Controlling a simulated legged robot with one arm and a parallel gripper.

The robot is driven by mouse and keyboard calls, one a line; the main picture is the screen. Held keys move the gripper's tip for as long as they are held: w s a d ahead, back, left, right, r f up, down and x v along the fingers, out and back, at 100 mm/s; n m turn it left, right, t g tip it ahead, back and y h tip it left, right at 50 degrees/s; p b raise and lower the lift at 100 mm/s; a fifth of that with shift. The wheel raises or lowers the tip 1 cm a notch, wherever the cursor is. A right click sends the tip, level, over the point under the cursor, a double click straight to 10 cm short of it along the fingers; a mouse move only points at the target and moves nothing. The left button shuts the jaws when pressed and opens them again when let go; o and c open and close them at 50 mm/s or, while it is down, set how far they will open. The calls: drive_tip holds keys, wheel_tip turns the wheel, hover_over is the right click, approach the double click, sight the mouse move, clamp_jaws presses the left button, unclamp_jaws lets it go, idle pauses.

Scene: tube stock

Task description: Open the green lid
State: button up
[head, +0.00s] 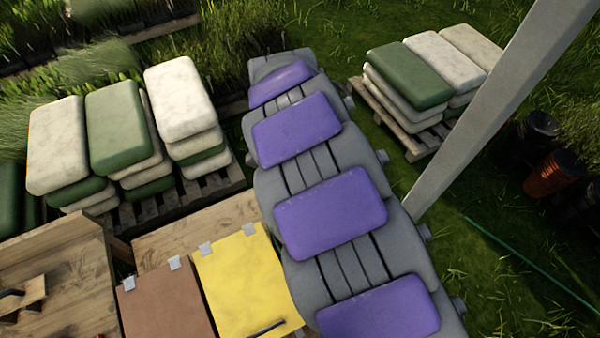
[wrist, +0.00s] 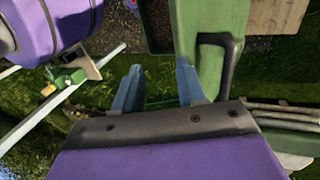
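The green lid (wrist: 205,70) shows in the wrist view as a flat green panel at upper middle. A dark bar handle (wrist: 228,62) is fixed on its right part. My gripper (wrist: 158,84) has two blue fingers spread apart with nothing between them. The right finger overlaps the lid's left edge in the picture, and the handle is to the right of both fingers. I cannot tell whether a finger touches the lid. In the head view I make out neither the green lid nor my gripper's fingers.
A yellow lid (head: 240,278) with a dark handle and a brown lid (head: 165,305) lie side by side at lower left. Pallets of green and white sacks stand left (head: 118,132) and right (head: 408,75). Dark and rust-coloured pots (head: 553,172) stand far right. Grass lies between.

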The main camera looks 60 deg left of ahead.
drive_tip(key=shift+s+d+r, duration=0.1)
drive_tip(key=shift+s+d, duration=0.15)
drive_tip(key=shift+d, duration=0.35)
drive_tip(key=shift+s+d+r, duration=0.1)
drive_tip(key=shift+s+d, duration=0.1)
drive_tip(key=shift+d, duration=0.35)
drive_tip(key=shift+c, duration=0.2)
